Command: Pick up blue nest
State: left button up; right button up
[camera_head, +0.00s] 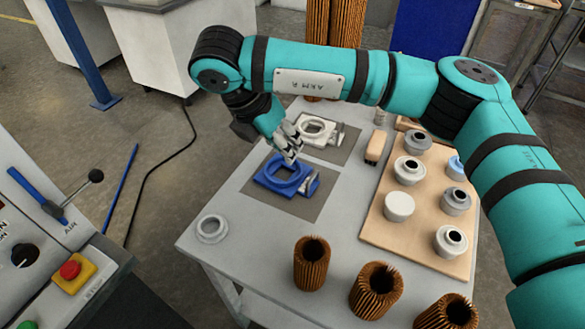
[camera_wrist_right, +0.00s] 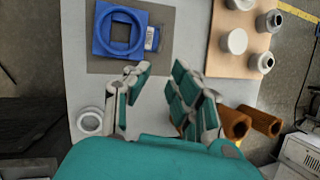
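The blue nest (camera_head: 268,180) is a blue block with a round opening, lying on a dark grey mat on the table; it also shows in the right wrist view (camera_wrist_right: 103,38). My right gripper (camera_head: 291,152) is just above the nest's far side in the head view. In the right wrist view my right gripper (camera_wrist_right: 157,75) has its fingers spread apart with nothing between them, and the nest lies ahead and to the left of them. My left gripper is not in view.
A white nest (camera_head: 309,131) sits on another mat behind. A wooden board (camera_head: 416,244) at right holds several grey and white caps. Brown pleated cartridges (camera_head: 311,262) stand along the front edge. A white ring (camera_head: 212,228) lies at the left corner.

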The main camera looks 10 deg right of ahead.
send_near(308, 183)
jog(key=x, duration=0.4)
jog(key=shift+w+d+f+b, duration=0.2)
jog(key=shift+d+b, duration=0.05)
jog(key=shift+b, duration=0.1)
jog(key=shift+w+d+f, duration=0.1)
jog(key=shift+d+f, duration=0.05)
jog(key=shift+f, duration=0.25)
jog(key=shift+d+f, duration=0.1)
jog(key=shift+f, duration=0.25)
jog(key=p+x, duration=0.1)
jog(key=x, duration=0.2)
jog(key=shift+f, duration=0.35)
jog(key=shift+d+f, duration=0.1)
jog(key=shift+f, duration=0.3)
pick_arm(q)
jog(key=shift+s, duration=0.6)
pick_arm(e)
grip_shut()
